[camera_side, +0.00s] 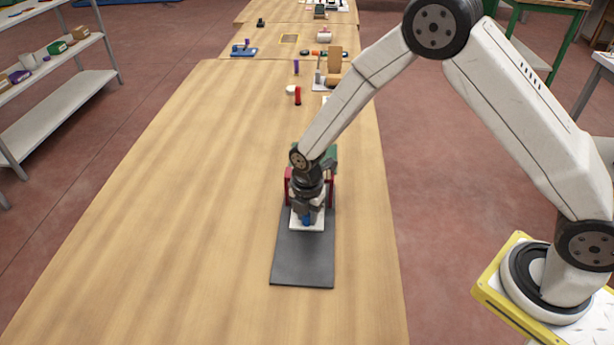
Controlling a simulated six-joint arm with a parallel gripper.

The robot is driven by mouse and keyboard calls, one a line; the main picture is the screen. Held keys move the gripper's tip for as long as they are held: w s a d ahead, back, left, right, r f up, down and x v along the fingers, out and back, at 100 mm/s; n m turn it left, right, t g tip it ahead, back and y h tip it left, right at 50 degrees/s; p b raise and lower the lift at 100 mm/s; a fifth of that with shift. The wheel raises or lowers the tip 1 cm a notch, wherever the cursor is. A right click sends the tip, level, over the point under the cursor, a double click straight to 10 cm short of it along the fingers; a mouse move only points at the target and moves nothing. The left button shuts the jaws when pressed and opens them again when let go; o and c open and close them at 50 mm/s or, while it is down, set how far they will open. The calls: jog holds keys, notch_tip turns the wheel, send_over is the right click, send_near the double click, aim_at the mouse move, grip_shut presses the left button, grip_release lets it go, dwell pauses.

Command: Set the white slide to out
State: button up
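The white slide (318,225) is a small pale plate on a long dark grey base (303,263) on the wooden table. A blue part (307,220), like a knob, shows on top of the slide. My gripper (307,214) points down directly over the slide, at the blue part. Its fingers are too small and dark to tell whether they are shut on the blue part. Behind my gripper stands a red frame (331,192) with a green part (332,158) above it; my wrist hides much of both. The grey base is bare in front of the slide.
The table (180,220) is clear left of the base and in front of it. Farther back stand a red item (297,96), a purple item (296,67) and a wooden block stand (334,62). A grey shelf (60,110) is at the far left.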

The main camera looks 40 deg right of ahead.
grip_shut()
dwell(1.1)
